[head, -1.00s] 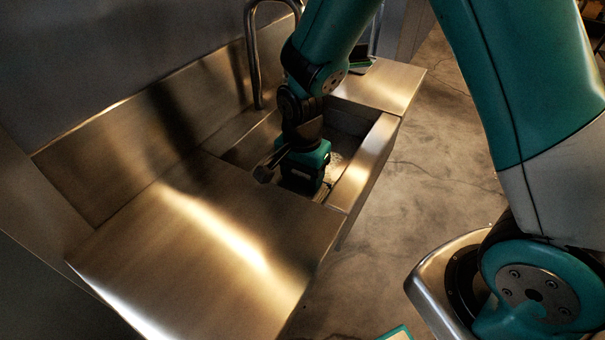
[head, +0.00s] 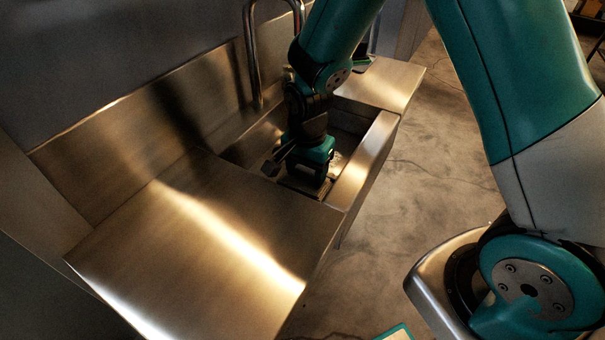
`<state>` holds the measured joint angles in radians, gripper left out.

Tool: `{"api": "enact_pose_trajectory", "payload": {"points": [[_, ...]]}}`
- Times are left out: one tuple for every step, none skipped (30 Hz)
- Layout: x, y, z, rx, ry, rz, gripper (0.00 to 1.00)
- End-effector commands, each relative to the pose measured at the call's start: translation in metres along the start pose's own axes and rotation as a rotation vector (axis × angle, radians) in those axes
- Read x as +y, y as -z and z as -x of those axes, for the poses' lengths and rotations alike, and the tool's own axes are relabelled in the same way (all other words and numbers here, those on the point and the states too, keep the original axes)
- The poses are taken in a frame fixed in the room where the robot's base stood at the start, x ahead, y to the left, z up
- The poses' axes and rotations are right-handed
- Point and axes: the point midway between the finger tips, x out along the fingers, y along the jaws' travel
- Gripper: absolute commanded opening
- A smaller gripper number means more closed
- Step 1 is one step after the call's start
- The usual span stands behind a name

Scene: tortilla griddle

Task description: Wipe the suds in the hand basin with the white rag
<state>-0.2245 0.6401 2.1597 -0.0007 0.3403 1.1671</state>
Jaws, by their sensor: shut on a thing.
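The hand basin (head: 375,150) is a metal sink sunk between two steel counter tops. My gripper (head: 306,188) points down inside the basin, near its front left corner. Its fingertips are mostly hidden by the gripper body and the basin edge. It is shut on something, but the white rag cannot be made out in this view. A small pale patch (head: 341,160), possibly suds, shows on the basin floor just right of my gripper. The rest of the basin floor is dark or hidden behind my arm.
A curved metal faucet (head: 252,60) rises at the back of the basin. A bare steel counter (head: 190,250) lies to the left and a smaller one (head: 385,85) to the right. A dark green-edged item (head: 362,64) sits behind my arm.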

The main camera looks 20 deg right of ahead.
Motion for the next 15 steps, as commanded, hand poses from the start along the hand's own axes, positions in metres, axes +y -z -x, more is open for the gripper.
{"api": "enact_pose_trajectory", "payload": {"points": [[0.0009, 0.0070, -0.0010, 0.001, -0.002, -0.004, 0.31], [0.0008, 0.0103, -0.0012, 0.001, -0.002, -0.004, 0.31], [0.0007, 0.0144, -0.0017, 0.002, -0.002, -0.004, 0.31], [0.0008, 0.0155, -0.0022, 0.001, -0.003, -0.003, 0.31], [0.0008, 0.0144, -0.0026, 0.001, -0.003, -0.001, 0.31], [0.0009, 0.0137, -0.0027, 0.001, -0.003, -0.001, 0.31], [0.0009, 0.0129, -0.0027, 0.001, -0.003, 0.000, 0.31], [0.0009, 0.0123, -0.0028, 0.001, -0.003, 0.000, 0.31], [0.0010, 0.0123, -0.0031, 0.001, -0.004, -0.001, 0.31], [0.0011, 0.0121, -0.0032, 0.000, -0.004, 0.000, 0.31], [0.0012, 0.0119, -0.0034, 0.000, -0.004, 0.000, 0.31], [0.0013, 0.0117, -0.0035, -0.001, -0.005, 0.000, 0.31], [0.0014, 0.0116, -0.0036, -0.001, -0.005, 0.000, 0.31], [0.0015, 0.0118, -0.0036, -0.001, -0.005, 0.000, 0.31], [0.0017, 0.0130, -0.0035, -0.002, -0.006, -0.001, 0.31]]}}
